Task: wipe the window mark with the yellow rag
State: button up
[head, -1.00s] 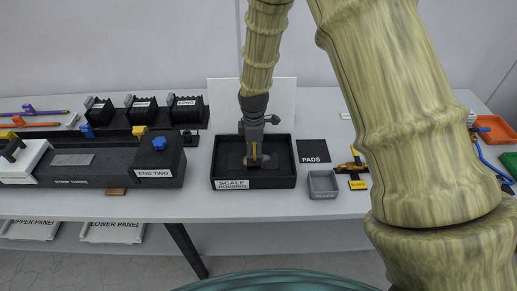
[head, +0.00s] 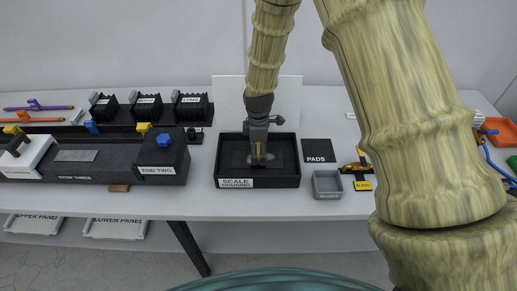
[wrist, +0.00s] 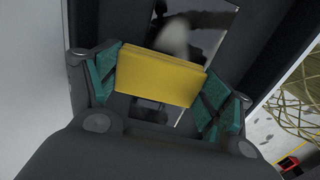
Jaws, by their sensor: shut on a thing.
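My gripper (head: 258,160) reaches down into the black scale housing (head: 232,174). In the wrist view its teal-padded fingers (wrist: 160,85) are shut on the yellow rag (wrist: 158,77), a flat folded block. Beyond the rag lies a shiny grey window (wrist: 218,22) in the dark housing floor. A pale blurred patch, which looks like the window mark (wrist: 175,38), shows just past the rag's upper edge. The rag hides part of the window. I cannot tell whether the rag touches it.
A black pads square (head: 318,150), a small grey bin (head: 327,185) and a yellow-labelled tool (head: 357,167) are to the right. The long dark bed marked END TWO (head: 163,172) stands left. The housing walls surround my gripper closely.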

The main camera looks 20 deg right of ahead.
jog(key=shift+f, duration=0.3)
jog(key=shift+s+d+r, duration=0.1)
jog(key=shift+s+d, duration=0.1)
jog(key=shift+d, duration=0.4)
jog(key=shift+s+d, duration=0.15)
jog(key=shift+d, duration=0.4)
jog(key=shift+w+a, duration=0.15)
jog(key=shift+a, duration=0.4)
jog(key=shift+w+a, duration=0.15)
jog(key=shift+a, duration=0.4)
jog(key=shift+s+d+p, duration=0.15)
jog(key=shift+d+p, duration=0.1)
jog(key=shift+d, duration=0.35)
jog(key=shift+s+d+p, duration=0.15)
jog(key=shift+d+p, duration=0.1)
jog(key=shift+d, duration=0.3)
jog(key=shift+w+a, duration=0.25)
jog(key=shift+a, duration=0.9)
jog(key=shift+s+d+p, duration=0.15)
jog(key=shift+s+d, duration=0.05)
jog(key=shift+d, duration=0.4)
jog(key=shift+s+d+p, duration=0.15)
jog(key=shift+d, duration=0.4)
jog(key=shift+w+a, duration=0.2)
jog(key=shift+a, duration=0.4)
jog(key=shift+w+a, duration=0.2)
jog(key=shift+a, duration=0.4)
